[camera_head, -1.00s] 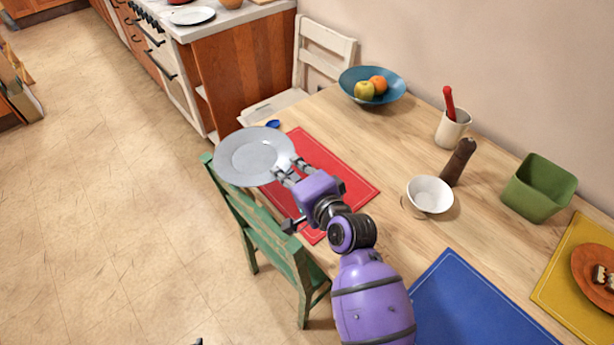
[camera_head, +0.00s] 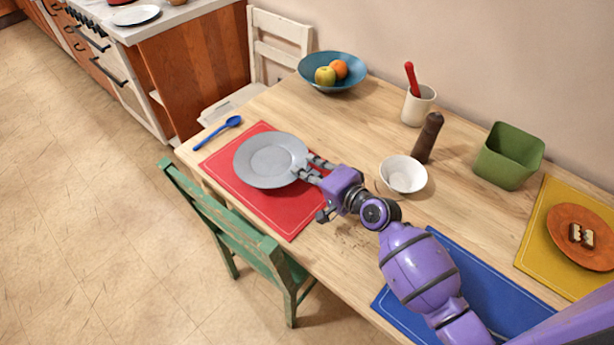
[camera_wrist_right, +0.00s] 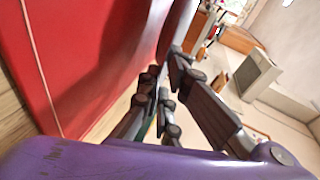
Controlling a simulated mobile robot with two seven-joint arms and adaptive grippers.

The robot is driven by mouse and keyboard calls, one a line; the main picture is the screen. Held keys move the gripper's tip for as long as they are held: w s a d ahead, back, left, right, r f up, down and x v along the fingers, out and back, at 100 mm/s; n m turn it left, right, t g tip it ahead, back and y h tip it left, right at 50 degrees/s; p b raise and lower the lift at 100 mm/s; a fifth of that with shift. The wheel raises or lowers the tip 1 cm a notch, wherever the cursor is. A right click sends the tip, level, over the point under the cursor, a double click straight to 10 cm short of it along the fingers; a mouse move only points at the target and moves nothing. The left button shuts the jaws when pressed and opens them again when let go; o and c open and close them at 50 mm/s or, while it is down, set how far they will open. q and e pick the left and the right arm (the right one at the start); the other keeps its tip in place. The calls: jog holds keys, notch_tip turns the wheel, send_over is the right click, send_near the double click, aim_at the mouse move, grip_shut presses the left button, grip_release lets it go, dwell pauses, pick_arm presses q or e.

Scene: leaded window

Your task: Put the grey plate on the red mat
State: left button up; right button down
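The grey plate (camera_head: 270,160) is over the red mat (camera_head: 290,213) in the head view, covering its middle and upper part. My right gripper (camera_head: 306,168) is shut on the plate's right rim. In the right wrist view, part of the plate (camera_wrist_right: 178,24) is at the top by the fingers (camera_wrist_right: 170,95), and the red mat (camera_wrist_right: 60,45) shows a dark shadow. The plate looks close to level; I cannot tell for sure whether it touches the mat. My left gripper is not in view.
A blue spoon (camera_head: 218,132) lies beyond the mat. A white bowl (camera_head: 403,175), pepper mill (camera_head: 428,138), utensil cup (camera_head: 417,106), green bin (camera_head: 508,157) and fruit bowl (camera_head: 332,72) stand on the table. A green chair (camera_head: 225,228) is at the near edge.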

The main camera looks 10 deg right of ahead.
jog(key=shift+f, duration=1.45)
jog(key=shift+b, duration=0.3)
jog(key=shift+f, duration=0.2)
jog(key=c, duration=2.3)
grip_release()
jog(key=shift+s, duration=0.1)
jog(key=shift+o, duration=0.2)
jog(key=shift+r, duration=0.15)
jog(key=v, duration=1.2)
